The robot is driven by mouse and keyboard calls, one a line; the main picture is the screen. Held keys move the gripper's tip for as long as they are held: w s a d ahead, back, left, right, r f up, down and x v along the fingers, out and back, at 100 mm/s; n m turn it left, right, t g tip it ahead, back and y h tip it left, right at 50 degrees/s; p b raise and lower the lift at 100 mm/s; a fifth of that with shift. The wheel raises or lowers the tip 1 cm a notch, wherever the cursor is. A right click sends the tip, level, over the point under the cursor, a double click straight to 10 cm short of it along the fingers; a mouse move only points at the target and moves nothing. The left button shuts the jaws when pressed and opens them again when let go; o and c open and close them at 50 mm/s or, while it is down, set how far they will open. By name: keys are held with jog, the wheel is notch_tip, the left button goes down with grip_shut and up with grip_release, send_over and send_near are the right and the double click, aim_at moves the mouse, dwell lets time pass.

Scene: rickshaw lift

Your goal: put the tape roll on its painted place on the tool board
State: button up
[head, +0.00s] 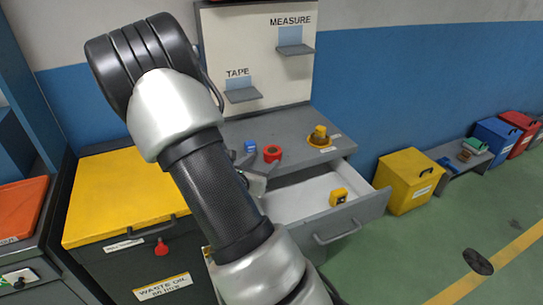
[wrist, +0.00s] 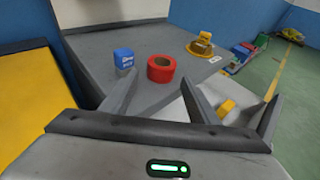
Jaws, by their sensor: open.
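The red tape roll (head: 272,153) lies flat on the grey bench top; it also shows in the wrist view (wrist: 160,70), hole upward. The pale tool board (head: 262,65) stands behind the bench. Its painted place is a light-blue patch under the word TAPE, with a small grey shelf (head: 242,96) below it. A second shelf (head: 296,50) sits higher right under MEASURE. My gripper (wrist: 206,84) is open and empty, with the roll ahead of it and apart from the fingers. In the head view my arm partly hides the gripper.
A blue object (wrist: 124,58) stands just left of the roll. A yellow object on a round yellow base (head: 319,137) is at the bench's right. An open drawer (head: 345,218) juts out below, holding a yellow item (head: 338,196). A yellow-topped waste oil cabinet (head: 115,195) stands left.

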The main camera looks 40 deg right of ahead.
aim_at(269, 157)
jog(key=x, duration=0.7)
jog(key=shift+s+d, duration=0.1)
jog(key=shift+d, duration=0.15)
jog(key=shift+c, duration=0.2)
